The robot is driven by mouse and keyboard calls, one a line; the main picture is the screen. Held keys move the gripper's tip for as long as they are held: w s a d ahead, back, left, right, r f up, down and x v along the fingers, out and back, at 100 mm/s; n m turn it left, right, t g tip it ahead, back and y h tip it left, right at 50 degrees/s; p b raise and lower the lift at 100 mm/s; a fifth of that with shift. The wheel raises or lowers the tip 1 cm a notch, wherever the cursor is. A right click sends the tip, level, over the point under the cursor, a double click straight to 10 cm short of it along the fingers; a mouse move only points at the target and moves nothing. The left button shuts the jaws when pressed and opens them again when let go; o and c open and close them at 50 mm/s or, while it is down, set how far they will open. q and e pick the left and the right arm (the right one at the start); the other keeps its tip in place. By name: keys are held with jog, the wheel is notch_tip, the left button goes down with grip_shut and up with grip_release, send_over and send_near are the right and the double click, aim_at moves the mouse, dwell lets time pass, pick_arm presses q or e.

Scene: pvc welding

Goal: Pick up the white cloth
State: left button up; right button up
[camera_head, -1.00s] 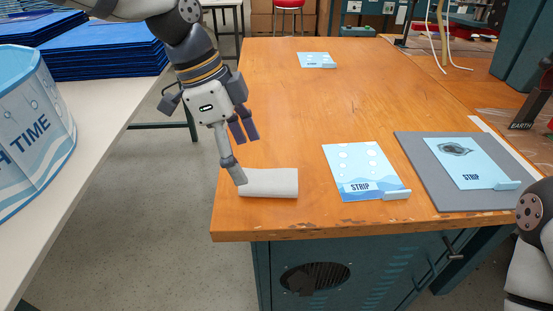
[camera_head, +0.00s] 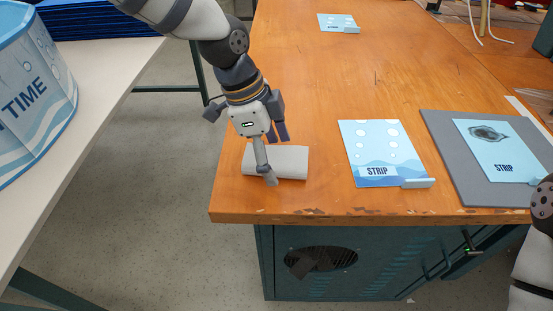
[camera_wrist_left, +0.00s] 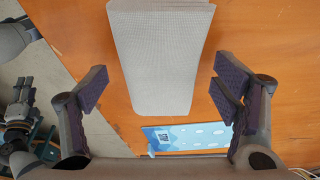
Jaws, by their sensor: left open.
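The white cloth (camera_head: 290,163) lies folded flat on the near left part of the wooden table. It also fills the upper middle of the left wrist view (camera_wrist_left: 160,60). My left gripper (camera_head: 264,150) points down at the cloth's left part, its fingers spread. In the left wrist view the open fingers (camera_wrist_left: 163,92) stand on either side of the cloth, with nothing held. I cannot tell the exact height above the table. My right gripper (camera_wrist_left: 18,112) shows small at the left edge of the left wrist view; its jaw state is unclear.
The wooden table (camera_head: 330,85) has clear room behind the cloth. A blue STRIP card (camera_head: 370,150) lies right of it, and a grey mat (camera_head: 448,160) with another card lies further right. A white table (camera_head: 110,75) with a blue container (camera_head: 38,90) stands left.

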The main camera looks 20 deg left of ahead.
aim_at(284, 160)
pick_arm(q)
jog(key=shift+r, duration=0.1)
jog(key=c, duration=1.2)
jog(key=shift+c, duration=0.2)
jog(key=shift+r, duration=0.15)
jog(key=r, duration=0.4)
jog(key=shift+s+d+r+p, duration=0.2)
jog(key=shift+s+r+p, duration=0.05)
jog(key=shift+s+p, duration=0.15)
jog(key=s+d+r+p, duration=0.2)
jog(key=s+d+r, duration=0.5)
jog(key=s, duration=0.4)
jog(key=shift+r, duration=0.6)
pick_arm(e)
jog(key=shift+t, duration=0.9)
jog(key=w+r, duration=0.4)
